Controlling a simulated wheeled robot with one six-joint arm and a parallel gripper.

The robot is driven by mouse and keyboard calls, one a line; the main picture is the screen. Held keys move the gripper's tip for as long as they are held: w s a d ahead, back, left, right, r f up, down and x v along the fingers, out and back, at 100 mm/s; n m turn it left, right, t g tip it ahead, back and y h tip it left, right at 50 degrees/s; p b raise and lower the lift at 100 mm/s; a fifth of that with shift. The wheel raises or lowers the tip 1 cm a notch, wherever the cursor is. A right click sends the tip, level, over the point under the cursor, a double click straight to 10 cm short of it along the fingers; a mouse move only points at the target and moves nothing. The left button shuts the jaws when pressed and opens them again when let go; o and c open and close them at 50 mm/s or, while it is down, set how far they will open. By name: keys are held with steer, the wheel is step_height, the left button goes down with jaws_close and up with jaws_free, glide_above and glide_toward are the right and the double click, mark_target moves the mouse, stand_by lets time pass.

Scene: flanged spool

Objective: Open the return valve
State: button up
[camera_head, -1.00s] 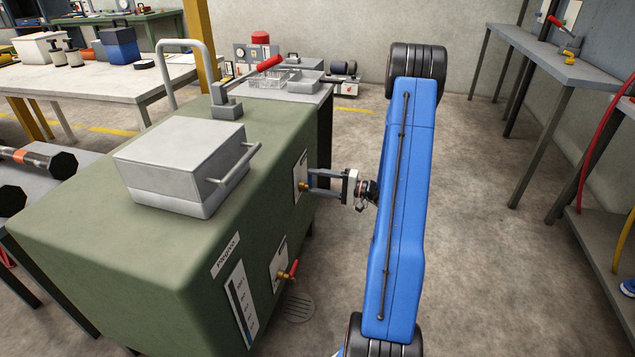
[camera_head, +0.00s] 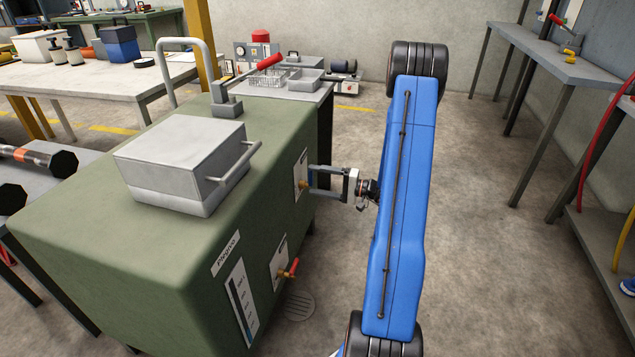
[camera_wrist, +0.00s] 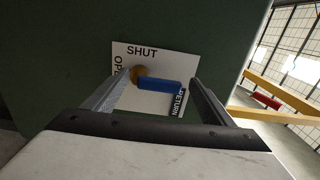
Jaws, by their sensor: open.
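The return valve has a blue handle (camera_wrist: 160,85) on a brass hub (camera_wrist: 138,73), in front of a white plate (camera_wrist: 150,103) marked SHUT, OPEN and RETURN. In the wrist view the handle points right from the hub, toward the RETURN lettering. My gripper (camera_wrist: 158,88) is open, with one finger on each side of the handle and no visible grip on it. In the head view my gripper (camera_head: 311,182) reaches the plate (camera_head: 300,172) on the green tank's side; the blue handle is hard to make out there.
The green tank (camera_head: 90,235) carries a grey lidded box (camera_head: 180,150) and a red-handled lever (camera_head: 268,62). A second valve with a red handle (camera_head: 294,267) sits nearer on the same side, beside a level gauge (camera_head: 242,305). Floor right of my blue arm is clear.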

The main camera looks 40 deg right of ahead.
steer(key=v, duration=1.7)
steer(key=shift+s+d+f, duration=0.1)
steer(key=s+a+r+n+g, duration=0.1)
steer(key=a+r+n+g, duration=0.35)
steer(key=a, duration=0.75)
steer(key=s+a+r+n+g, duration=0.1)
steer(key=a+r+g, duration=0.55)
steer(key=a, duration=0.55)
steer(key=s+a+r+n+h, duration=0.1)
steer(key=s+a+r+h, duration=0.2)
steer(key=s, duration=0.3)
steer(key=s+a+r+n+t+h, duration=0.1)
steer(key=s+a+r+n+h, duration=0.1)
steer(key=s+a+r+h, duration=0.1)
steer(key=s+a+r+n+h, duration=0.1)
steer(key=s+a+r+h, duration=0.2)
steer(key=s, duration=0.7)
steer(key=shift+a+r+n+t+h, duration=0.3)
steer(key=shift+a+h, duration=0.7)
steer(key=shift+a, duration=0.75)
